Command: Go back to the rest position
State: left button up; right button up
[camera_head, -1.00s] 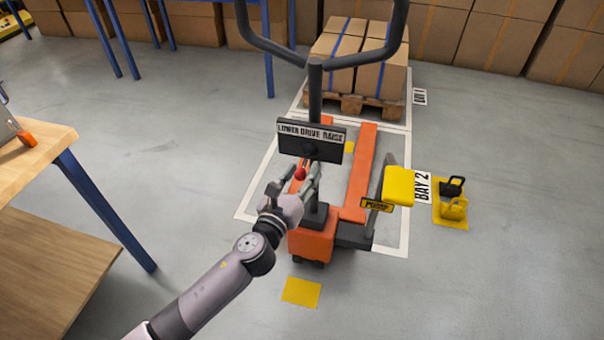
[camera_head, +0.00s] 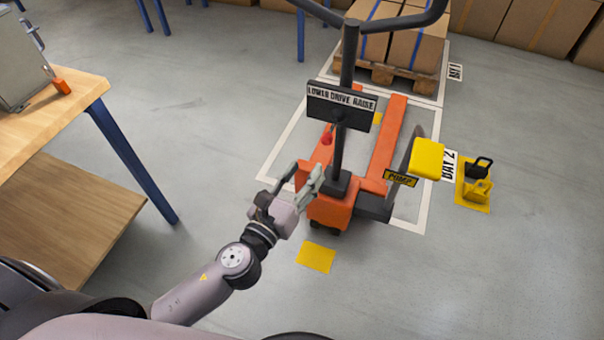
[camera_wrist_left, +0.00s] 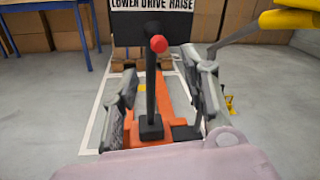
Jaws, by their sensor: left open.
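My left gripper (camera_head: 303,178) is open and empty in the head view, in front of the orange pallet jack (camera_head: 327,211) and left of its black column. In the left wrist view its two fingers (camera_wrist_left: 163,95) stand wide apart, with the lever's red knob (camera_wrist_left: 158,43) seen between and beyond them. The red knob (camera_head: 327,138) also shows in the head view, below the black sign (camera_head: 341,105) reading "LOWER DRIVE RAISE". The gripper is apart from the knob. My right gripper is not in view.
A wooden table (camera_head: 62,112) with a grey case (camera_head: 22,75) stands at the left. The yellow pump pedal (camera_head: 427,159) sticks out right of the jack. Boxes on a pallet (camera_head: 397,76) stand behind it. Floor between table and jack is clear.

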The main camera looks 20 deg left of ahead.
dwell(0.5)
pick_arm(q)
jog(key=s+a+f+n+g+y, duration=0.2)
jog(key=a+f+n+g, duration=0.1)
jog(key=f+n, duration=0.5)
jog(key=s+a+f+n+g+y, duration=0.25)
jog(key=a+f+n, duration=0.2)
jog(key=f, duration=0.65)
jog(key=s+a+f+n+g+y, duration=0.1)
jog(key=s+a+f+n+g, duration=0.2)
jog(key=f+n, duration=0.55)
jog(key=s+d+f+n+g+h, duration=0.15)
jog(key=s+f+n+g, duration=0.55)
jog(key=s+f+n, duration=0.8)
jog(key=s+a+r+m+p, duration=0.2)
jog(key=s+p, duration=1.2)
jog(key=s, duration=0.2)
jog(key=shift+s+a+r+m+g+p, duration=0.2)
jog(key=shift+r+m+g+p, duration=0.15)
jog(key=shift+r+g, duration=0.1)
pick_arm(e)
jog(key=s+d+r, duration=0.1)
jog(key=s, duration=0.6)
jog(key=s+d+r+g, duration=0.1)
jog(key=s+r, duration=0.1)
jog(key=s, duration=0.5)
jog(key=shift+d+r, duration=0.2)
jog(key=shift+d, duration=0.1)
